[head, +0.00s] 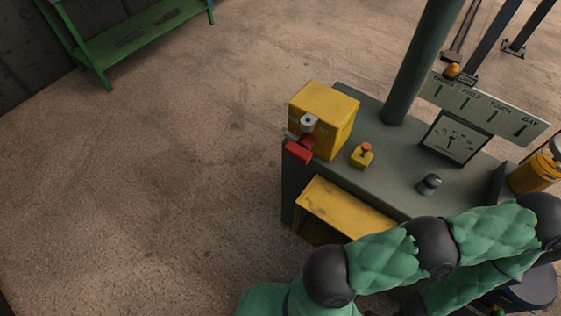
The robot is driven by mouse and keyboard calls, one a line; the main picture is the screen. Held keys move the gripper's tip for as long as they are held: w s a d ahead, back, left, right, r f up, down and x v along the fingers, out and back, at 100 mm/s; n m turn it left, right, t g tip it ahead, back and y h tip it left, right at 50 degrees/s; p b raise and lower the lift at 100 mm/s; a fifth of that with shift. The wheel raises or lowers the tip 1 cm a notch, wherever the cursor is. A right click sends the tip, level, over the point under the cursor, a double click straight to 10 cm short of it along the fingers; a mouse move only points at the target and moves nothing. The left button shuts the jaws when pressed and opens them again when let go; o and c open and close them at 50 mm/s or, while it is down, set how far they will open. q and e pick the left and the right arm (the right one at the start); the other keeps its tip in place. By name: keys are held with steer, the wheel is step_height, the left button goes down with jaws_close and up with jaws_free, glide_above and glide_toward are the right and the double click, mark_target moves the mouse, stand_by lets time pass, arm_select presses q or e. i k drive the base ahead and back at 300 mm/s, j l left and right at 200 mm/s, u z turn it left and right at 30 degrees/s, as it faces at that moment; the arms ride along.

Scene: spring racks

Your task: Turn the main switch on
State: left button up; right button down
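A yellow box (335,112) stands on the near-left corner of a grey console. A round grey hub (308,121) and a red handle (298,151) are on its left-facing side; the handle hangs low, below the hub. It looks like the main switch, but its lettering is too small to read. A green-padded arm of mine crosses the lower right, in front of the console. Neither gripper shows in the head view. Nothing of mine touches the red handle.
The grey console top (395,165) carries a small yellow box with an orange button (362,156), a dark knob (429,184), a dial gauge (453,138) and a labelled panel (485,105). A thick post (422,65) rises behind. The floor left is clear up to a green rack (140,35).

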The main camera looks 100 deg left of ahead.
mark_target(300, 150)
steer(key=l+u, duration=0.1)
steer(key=u, duration=0.35)
steer(key=k+u, duration=0.1)
steer(key=u, duration=0.4)
steer(key=l+u, duration=0.1)
steer(key=u, duration=2.15)
steer(key=k+j, duration=0.1)
steer(key=j, duration=0.85)
steer(key=j+u, duration=0.1)
steer(key=j, duration=0.85)
steer(key=k, duration=0.05)
